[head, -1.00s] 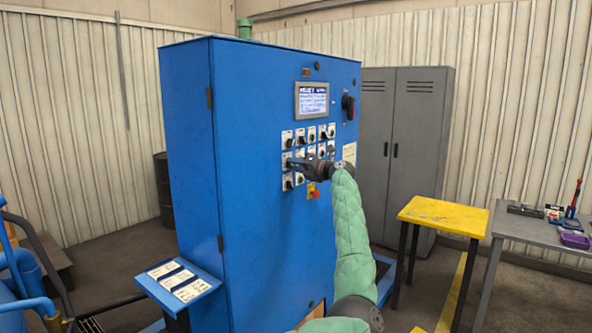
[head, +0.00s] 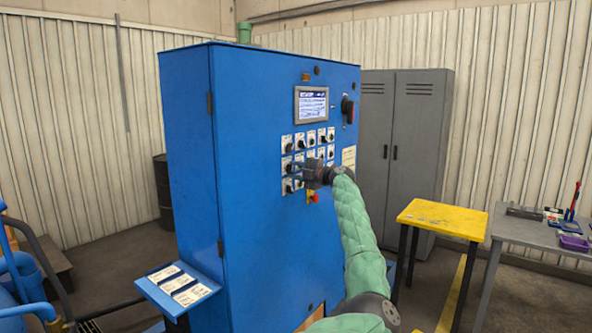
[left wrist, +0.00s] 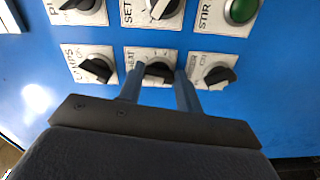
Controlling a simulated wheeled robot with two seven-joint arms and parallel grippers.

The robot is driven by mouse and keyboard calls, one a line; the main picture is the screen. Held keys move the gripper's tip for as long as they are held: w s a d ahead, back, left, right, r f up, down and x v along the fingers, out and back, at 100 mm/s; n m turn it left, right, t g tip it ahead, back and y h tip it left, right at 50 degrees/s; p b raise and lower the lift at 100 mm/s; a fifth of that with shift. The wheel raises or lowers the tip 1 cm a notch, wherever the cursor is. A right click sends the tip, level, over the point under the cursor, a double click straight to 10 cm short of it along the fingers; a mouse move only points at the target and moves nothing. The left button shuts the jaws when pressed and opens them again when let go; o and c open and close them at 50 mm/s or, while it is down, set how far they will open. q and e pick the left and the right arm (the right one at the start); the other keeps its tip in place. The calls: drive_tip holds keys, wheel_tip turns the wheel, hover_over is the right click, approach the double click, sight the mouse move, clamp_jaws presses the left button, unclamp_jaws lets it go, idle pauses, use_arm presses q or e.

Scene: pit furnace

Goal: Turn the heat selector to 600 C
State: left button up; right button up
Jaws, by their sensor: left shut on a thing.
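The heat selector (left wrist: 158,74) is a black knob on a white plate marked HEAT, in the lower row of controls in the left wrist view. My left gripper (left wrist: 158,88) has one finger on each side of the knob and is shut on it. The fingers cover part of the plate and its scale, so I cannot read the setting. In the head view my left gripper (head: 302,177) is at the lower rows of the blue cabinet's (head: 262,250) panel and hides the knob. My right gripper is not in view.
Close beside the selector are a lamps knob (left wrist: 96,70) on the left and another knob (left wrist: 218,77) on the right. Above are a SET knob (left wrist: 163,8) and a green STIR button (left wrist: 240,10). A red button (head: 315,198) sits just below the gripper. A yellow table (head: 445,215) stands right.

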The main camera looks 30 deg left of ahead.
use_arm(q)
drive_tip(key=shift+m, duration=0.6)
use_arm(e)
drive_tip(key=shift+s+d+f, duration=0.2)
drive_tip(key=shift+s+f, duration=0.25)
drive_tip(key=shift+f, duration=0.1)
use_arm(q)
drive_tip(key=o, duration=1)
drive_tip(key=shift+w+d, duration=0.1)
drive_tip(key=shift+w, duration=0.05)
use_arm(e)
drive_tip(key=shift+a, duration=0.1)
use_arm(q)
drive_tip(key=shift+d, duration=0.1)
